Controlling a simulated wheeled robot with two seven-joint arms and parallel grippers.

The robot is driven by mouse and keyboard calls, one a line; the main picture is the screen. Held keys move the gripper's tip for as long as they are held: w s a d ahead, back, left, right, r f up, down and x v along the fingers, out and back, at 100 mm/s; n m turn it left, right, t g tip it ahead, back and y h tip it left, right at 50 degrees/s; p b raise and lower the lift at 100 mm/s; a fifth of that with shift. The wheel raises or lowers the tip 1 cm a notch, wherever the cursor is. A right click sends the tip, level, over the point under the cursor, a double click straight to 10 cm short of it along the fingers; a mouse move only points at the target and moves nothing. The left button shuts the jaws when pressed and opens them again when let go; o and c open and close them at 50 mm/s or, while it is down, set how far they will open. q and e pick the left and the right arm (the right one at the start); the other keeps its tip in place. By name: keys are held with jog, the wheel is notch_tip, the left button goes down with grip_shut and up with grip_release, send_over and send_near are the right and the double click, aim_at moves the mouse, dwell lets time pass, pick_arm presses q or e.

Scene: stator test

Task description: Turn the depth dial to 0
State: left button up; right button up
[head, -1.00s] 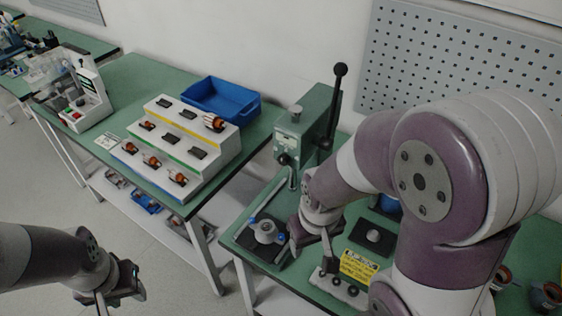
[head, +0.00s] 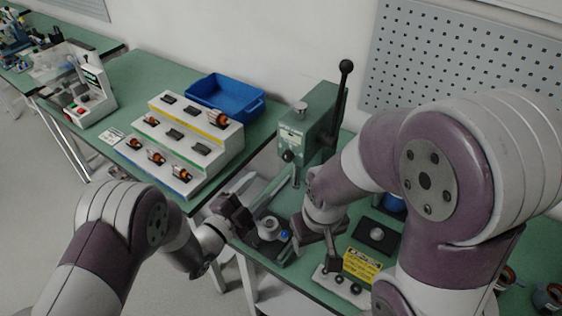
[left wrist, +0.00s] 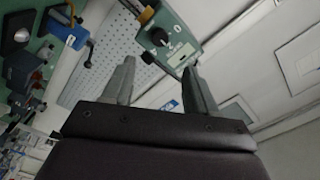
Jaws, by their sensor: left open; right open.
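The depth dial is a black knob (head: 289,156) on the front of the green press (head: 318,118). In the left wrist view the dial (left wrist: 158,37) sits ahead of the fingers, near the top, beside the marks 0, 2 and 4. I cannot tell which mark it points to. My left gripper (head: 258,186) is open and empty, in front of and below the dial, apart from it. Its two fingers (left wrist: 160,72) show spread in the left wrist view. My right gripper (head: 331,240) is open, low in front of the press, partly hidden by its own arm.
The press has a tall black-knobbed lever (head: 343,90). A small fixture (head: 268,230) stands on the bench below. A stepped parts rack (head: 190,145) and a blue bin (head: 225,96) are to the left.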

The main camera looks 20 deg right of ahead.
aim_at(286, 159)
pick_arm(q)
jog(key=p+x, duration=0.2)
jog(key=x, duration=0.8)
jog(key=shift+r+p, duration=0.1)
jog(key=shift+p, duration=0.25)
jog(key=shift+w+d, duration=0.35)
jog(key=shift+d, duration=0.05)
jog(key=shift+c, duration=0.3)
jog(key=c, duration=1)
